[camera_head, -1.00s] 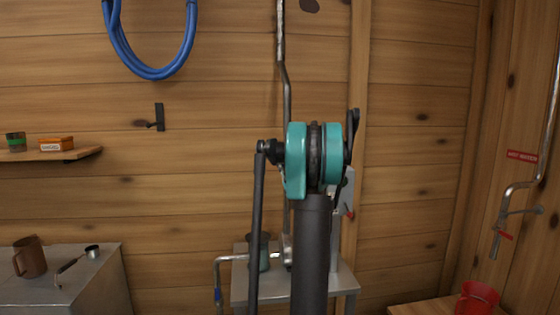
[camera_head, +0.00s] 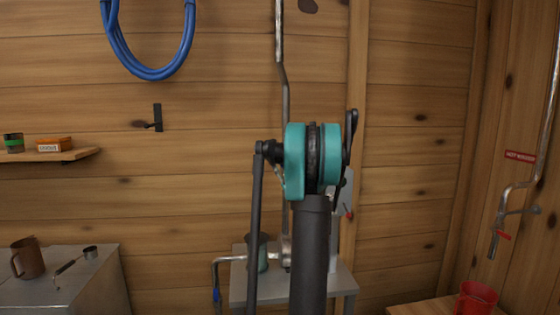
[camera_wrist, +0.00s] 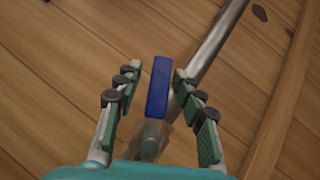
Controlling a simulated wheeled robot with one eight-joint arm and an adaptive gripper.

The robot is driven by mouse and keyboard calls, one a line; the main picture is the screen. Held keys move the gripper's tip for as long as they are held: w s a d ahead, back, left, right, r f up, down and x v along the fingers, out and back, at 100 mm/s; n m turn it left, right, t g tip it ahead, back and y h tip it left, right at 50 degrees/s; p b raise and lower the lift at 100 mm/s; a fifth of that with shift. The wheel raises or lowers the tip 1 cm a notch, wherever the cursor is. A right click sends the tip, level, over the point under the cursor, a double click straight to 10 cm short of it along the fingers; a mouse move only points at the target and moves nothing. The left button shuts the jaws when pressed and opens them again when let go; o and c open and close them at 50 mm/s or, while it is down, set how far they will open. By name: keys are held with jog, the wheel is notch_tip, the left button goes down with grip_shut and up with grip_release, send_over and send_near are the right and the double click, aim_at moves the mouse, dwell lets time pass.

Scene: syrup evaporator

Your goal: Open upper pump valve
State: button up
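In the wrist view, a blue valve handle (camera_wrist: 158,88) lies between the fingers of my gripper (camera_wrist: 154,84). The fingers are spread, one on each side, with gaps to the handle; the right finger is closer. The handle joins a metal fitting (camera_wrist: 152,135) at its lower end, and a metal pipe (camera_wrist: 218,38) runs behind it. In the head view, the vertical pipe (camera_head: 285,95) rises behind my arm, which hides my gripper and the upper valve. A lower valve with a blue handle (camera_head: 216,295) hangs from a bent pipe left of the small table.
The small grey table (camera_head: 262,292) bears a dark canister (camera_head: 262,252). A metal cabinet (camera_head: 95,275) with a brown mug (camera_head: 27,258) stands at left. A red container (camera_head: 475,299) and a wall pipe (camera_head: 540,150) are at right. Blue hose (camera_head: 150,72) hangs above.

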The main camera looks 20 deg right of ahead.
jog(key=v, duration=0.7)
jog(key=shift+s+f, duration=0.25)
